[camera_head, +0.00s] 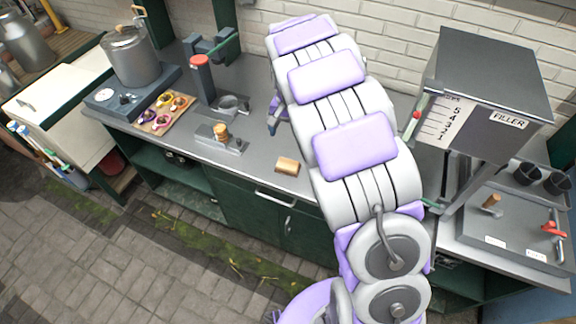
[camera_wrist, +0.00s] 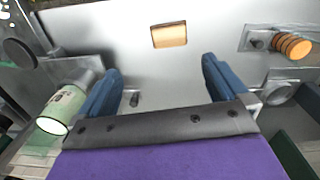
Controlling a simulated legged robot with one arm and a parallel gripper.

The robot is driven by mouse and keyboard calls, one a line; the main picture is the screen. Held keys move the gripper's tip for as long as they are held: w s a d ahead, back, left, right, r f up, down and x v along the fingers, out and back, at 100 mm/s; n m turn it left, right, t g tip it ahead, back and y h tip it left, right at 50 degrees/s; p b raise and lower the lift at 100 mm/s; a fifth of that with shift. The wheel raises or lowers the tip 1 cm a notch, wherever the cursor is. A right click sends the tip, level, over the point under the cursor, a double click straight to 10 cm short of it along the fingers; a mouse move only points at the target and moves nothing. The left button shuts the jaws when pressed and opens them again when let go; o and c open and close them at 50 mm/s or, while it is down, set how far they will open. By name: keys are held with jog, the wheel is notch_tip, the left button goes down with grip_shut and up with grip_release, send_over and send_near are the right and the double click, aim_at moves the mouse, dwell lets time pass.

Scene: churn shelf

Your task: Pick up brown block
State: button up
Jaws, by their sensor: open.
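The brown block (camera_head: 287,166) lies flat on the grey counter in the head view, near its front edge and just left of my arm. In the wrist view the tan-brown block (camera_wrist: 169,35) sits at the top middle, beyond the fingertips and roughly centred between them. My gripper (camera_wrist: 159,72) is open with its two blue fingers apart and nothing between them. The block is apart from both fingers. In the head view the gripper is mostly hidden behind my arm; a small blue part (camera_head: 273,118) shows at the arm's left side.
A grey fixture with an orange-brown ribbed piece (camera_head: 221,131) stands left of the block. A red-topped column (camera_head: 201,75) and a board of colourful rings (camera_head: 166,111) are further left. The filler machine (camera_head: 488,90) stands right. Counter around the block is clear.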

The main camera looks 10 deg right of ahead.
jog(key=w+a+f, duration=0.2)
send_over(288, 163)
notch_tip(288, 163, down, 5)
jog(key=f, duration=0.2)
jog(key=f+b, duration=0.1)
jog(key=f, duration=0.1)
jog(key=a+f, duration=0.1)
jog(key=f, duration=0.1)
jog(key=shift+s+f+b, duration=0.35)
jog(key=shift+s+f, duration=0.05)
jog(key=shift+d+f, duration=0.3)
jog(key=shift+f, duration=0.15)
jog(key=f, duration=0.3)
jog(key=f+b, duration=0.1)
jog(key=shift+w+d+f, duration=0.15)
jog(key=shift+w+d, duration=0.2)
jog(key=shift+d, duration=0.05)
jog(key=shift+a, duration=0.5)
jog(key=shift+c, duration=0.9)
jog(key=shift+d, duration=0.4)
jog(key=c, duration=0.6)
jog(key=shift+a, duration=0.1)
